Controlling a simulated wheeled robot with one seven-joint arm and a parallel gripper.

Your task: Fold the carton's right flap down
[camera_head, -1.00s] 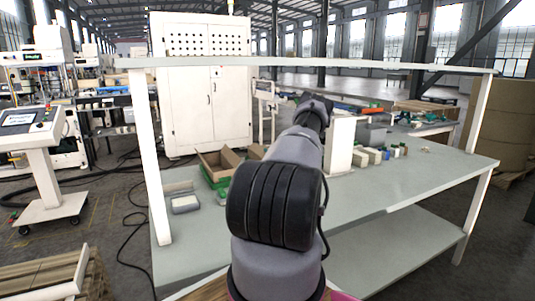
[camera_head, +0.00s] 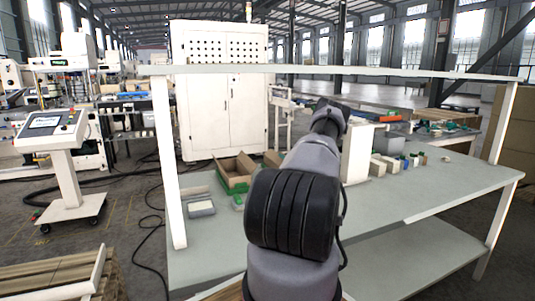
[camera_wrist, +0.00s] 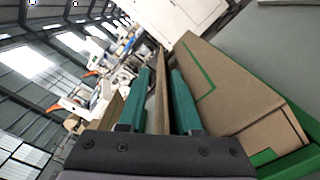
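The open carton (camera_head: 234,176), brown with green, sits on the left part of the grey bench in the head view, and my arm hides part of its right side. In the wrist view a broad brown carton panel (camera_wrist: 232,92) with a green line fills the right side. My gripper (camera_wrist: 161,85) shows two teal fingers set apart. A narrow brown board edge (camera_wrist: 159,100) runs between them, and whether they touch it is hard to tell. In the head view my arm hides the fingers.
A white post (camera_head: 355,153) and several small boxes (camera_head: 385,163) stand to the right. The bench's upper shelf (camera_head: 420,73) spans above. The bench front right (camera_head: 440,192) is clear.

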